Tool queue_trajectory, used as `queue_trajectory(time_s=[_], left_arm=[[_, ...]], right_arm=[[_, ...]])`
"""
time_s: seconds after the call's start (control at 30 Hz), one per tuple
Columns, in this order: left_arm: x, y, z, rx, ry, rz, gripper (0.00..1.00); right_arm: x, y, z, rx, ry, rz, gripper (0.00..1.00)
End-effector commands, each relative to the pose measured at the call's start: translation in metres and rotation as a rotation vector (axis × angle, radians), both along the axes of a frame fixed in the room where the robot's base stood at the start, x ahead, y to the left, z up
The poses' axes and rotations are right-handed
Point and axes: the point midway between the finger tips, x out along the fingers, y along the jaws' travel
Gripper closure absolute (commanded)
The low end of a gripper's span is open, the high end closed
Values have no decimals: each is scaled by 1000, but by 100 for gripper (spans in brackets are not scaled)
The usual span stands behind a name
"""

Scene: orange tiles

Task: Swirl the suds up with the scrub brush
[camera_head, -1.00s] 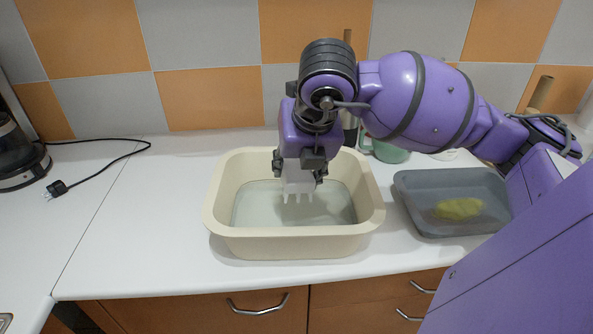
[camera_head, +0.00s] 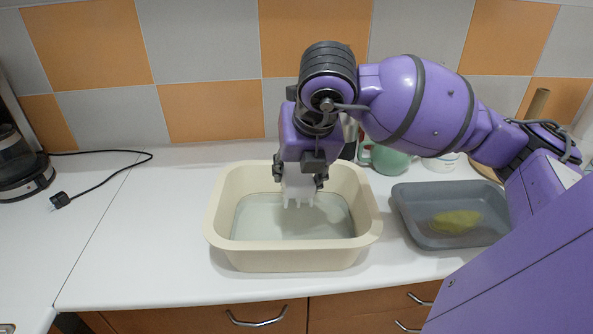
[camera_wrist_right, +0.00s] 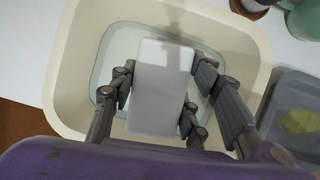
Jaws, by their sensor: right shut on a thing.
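The scrub brush (camera_head: 299,192) is a white block with bristle tufts pointing down. My right gripper (camera_head: 301,178) is shut on it, with fingers on both sides. The brush is over the cream basin (camera_head: 290,256), and I cannot tell whether the tufts touch the water (camera_head: 285,222). The water is pale and I make out no clear suds. In the right wrist view the brush (camera_wrist_right: 160,88) shows as a white block between the fingers, hiding part of the water. My left gripper is not in view.
A grey tray (camera_head: 420,238) with a yellow-green thing (camera_head: 455,222) in it stands right of the basin. A green mug (camera_head: 388,160) stands behind, partly hidden by my arm. A black plug and cable (camera_head: 62,199) lie at the left.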

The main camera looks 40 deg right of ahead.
Motion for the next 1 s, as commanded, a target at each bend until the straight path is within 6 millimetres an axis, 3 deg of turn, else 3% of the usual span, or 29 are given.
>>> queue_trajectory(time_s=[0.17, 0.6, 1.0], left_arm=[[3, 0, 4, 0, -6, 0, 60], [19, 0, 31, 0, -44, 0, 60], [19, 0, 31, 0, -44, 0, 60]], right_arm=[[0, 0, 7, 0, -2, 0, 78], [0, 0, 50, 0, -4, 0, 78], [0, 0, 50, 0, 0, 0, 78]])
